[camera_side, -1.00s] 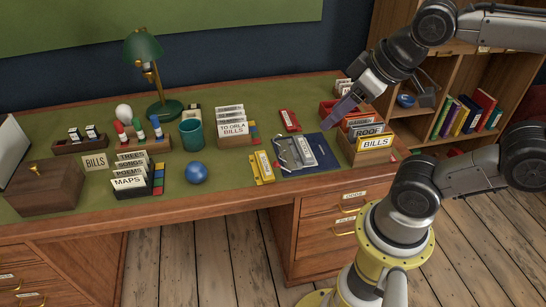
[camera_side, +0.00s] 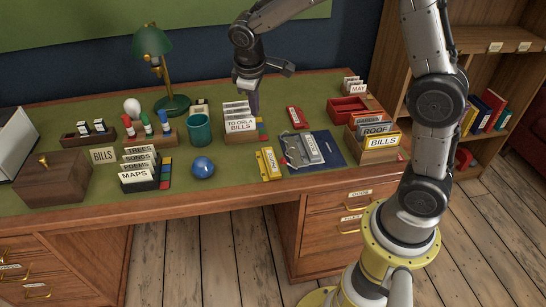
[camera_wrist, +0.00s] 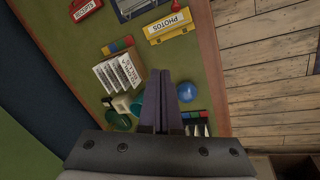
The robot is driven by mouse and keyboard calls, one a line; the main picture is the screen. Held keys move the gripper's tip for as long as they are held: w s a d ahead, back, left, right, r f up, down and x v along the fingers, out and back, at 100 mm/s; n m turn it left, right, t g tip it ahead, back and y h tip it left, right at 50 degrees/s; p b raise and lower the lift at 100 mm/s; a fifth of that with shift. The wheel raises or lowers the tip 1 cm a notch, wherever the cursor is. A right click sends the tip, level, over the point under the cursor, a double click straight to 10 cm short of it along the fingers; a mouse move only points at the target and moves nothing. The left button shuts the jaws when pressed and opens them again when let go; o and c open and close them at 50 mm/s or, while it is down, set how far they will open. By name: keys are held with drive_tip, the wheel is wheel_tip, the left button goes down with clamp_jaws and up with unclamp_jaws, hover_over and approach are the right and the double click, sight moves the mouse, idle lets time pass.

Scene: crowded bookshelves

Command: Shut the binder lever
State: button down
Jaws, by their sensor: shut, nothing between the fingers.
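A dark blue binder (camera_side: 335,152) lies open on the desk, with a grey labelled block (camera_side: 309,148) and thin metal parts (camera_side: 290,148) on its left. I cannot make out the lever's position at this size. Part of the binder shows at the top edge of the wrist view (camera_wrist: 127,12). My gripper (camera_side: 254,112) points down behind the TO DRLA BILLS card box, left of and behind the binder. In the wrist view its fingers (camera_wrist: 166,76) are together and empty, well apart from the binder.
A yellow labelled holder (camera_side: 268,164) stands left of the binder, a red one (camera_side: 296,118) behind it. The BILLS card box (camera_side: 240,128) is close to my gripper. A teal cup (camera_side: 199,130), a blue ball (camera_side: 203,167) and a green lamp (camera_side: 154,45) stand further left. A red tray (camera_side: 350,110) is behind right.

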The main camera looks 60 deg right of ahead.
wheel_tip(320, 180, down, 11)
drive_tip(key=w+g, duration=0.1)
drive_tip(key=g, duration=0.1)
drive_tip(key=shift+n+g, duration=0.3)
drive_tip(key=shift+f, duration=0.15)
drive_tip(key=x, duration=1)
drive_tip(key=shift+s, duration=0.1)
drive_tip(key=s+r, duration=0.1)
drive_tip(key=s, duration=0.1)
drive_tip(key=shift+s+d+r, duration=0.25)
drive_tip(key=shift+d+r, duration=0.1)
drive_tip(key=shift+s+d+r, duration=0.1)
drive_tip(key=shift+s+r, duration=0.1)
drive_tip(key=shift+s, duration=0.15)
drive_tip(key=shift+s+d+r, duration=0.15)
drive_tip(key=shift+r, duration=0.1)
